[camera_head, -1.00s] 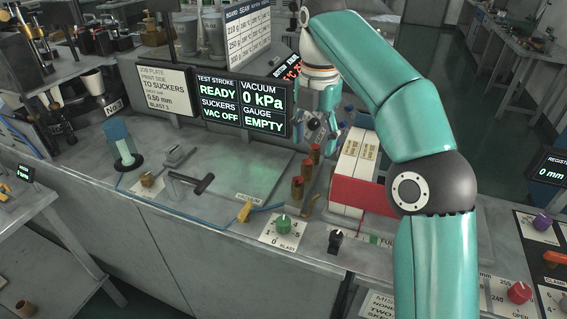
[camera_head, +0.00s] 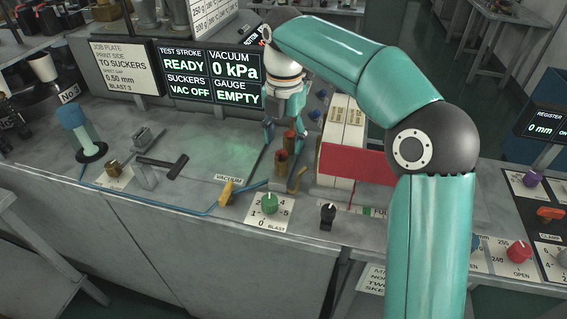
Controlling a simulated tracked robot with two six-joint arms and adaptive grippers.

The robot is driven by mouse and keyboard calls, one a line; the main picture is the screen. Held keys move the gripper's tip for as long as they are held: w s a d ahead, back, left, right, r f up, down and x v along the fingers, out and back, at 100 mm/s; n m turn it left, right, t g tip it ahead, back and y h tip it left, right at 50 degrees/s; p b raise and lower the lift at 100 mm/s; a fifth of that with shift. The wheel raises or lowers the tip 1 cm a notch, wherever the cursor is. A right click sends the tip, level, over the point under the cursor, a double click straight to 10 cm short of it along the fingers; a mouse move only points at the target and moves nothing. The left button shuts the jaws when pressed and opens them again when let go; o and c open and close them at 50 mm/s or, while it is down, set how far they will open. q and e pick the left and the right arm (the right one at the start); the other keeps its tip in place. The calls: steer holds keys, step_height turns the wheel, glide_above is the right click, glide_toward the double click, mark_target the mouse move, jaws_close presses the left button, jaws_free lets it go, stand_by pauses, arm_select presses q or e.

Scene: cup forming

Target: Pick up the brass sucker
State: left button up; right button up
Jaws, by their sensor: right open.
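My left gripper is out of view.
A white box with a red band (camera_head: 345,165) stands right of the cylinders. A yellow lever (camera_head: 226,192) and green dial (camera_head: 270,203) lie in front. A black T-handled tool (camera_head: 166,165) lies left. Screens (camera_head: 210,78) stand behind. The pale bench middle is mostly clear.

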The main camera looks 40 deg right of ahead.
mark_target(281, 153)
steer(key=f, duration=0.2)
steer(key=w+f, duration=0.1)
steer(key=f, duration=0.2)
steer(key=shift+f, duration=0.35)
jaws_close()
steer(key=shift+r, duration=0.1)
